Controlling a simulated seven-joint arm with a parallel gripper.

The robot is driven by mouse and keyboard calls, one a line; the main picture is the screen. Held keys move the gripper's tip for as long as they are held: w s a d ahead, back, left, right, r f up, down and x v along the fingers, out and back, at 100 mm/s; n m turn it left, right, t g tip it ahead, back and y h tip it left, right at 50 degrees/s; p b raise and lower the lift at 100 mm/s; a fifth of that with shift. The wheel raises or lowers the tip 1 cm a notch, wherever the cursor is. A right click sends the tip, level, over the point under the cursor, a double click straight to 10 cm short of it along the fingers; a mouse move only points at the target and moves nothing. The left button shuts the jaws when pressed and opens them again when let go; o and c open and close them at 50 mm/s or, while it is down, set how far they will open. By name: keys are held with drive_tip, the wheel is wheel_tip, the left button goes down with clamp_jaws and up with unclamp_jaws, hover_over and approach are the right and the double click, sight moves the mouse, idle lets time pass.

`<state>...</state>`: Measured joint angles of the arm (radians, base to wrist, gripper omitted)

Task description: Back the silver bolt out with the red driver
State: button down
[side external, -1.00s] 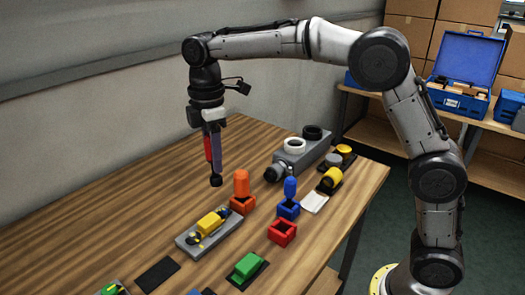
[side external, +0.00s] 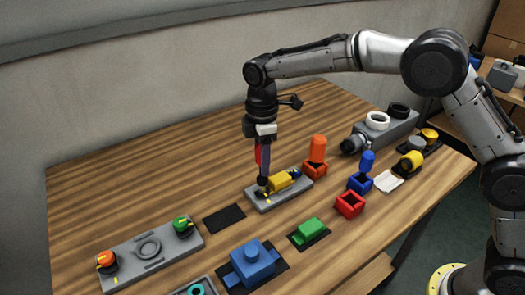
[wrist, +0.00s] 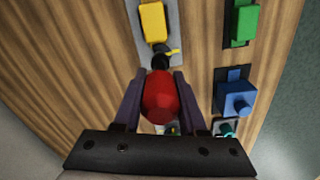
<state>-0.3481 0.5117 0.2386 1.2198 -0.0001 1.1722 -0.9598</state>
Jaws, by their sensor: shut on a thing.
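My gripper (side external: 263,150) is shut on the red driver (wrist: 161,97), whose red handle sits between the two fingers in the wrist view. The driver points down, and its dark tip is at the near-left end of a grey plate (side external: 265,205) carrying a yellow block (side external: 279,182). The yellow block also shows in the wrist view (wrist: 153,22), just beyond the driver. I cannot make out the silver bolt; the driver tip hides that end of the plate. Whether the tip touches it is unclear. The red holder (side external: 349,205) stands empty to the right.
An orange driver (side external: 317,147) and a blue driver (side external: 367,160) stand in their holders. A green block (side external: 309,230), a blue block (side external: 252,262) and a grey panel with knobs (side external: 148,250) lie nearer. A grey cylinder unit (side external: 380,130) is behind right. The left tabletop is clear.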

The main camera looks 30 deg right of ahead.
drive_tip(key=shift+f, duration=0.4)
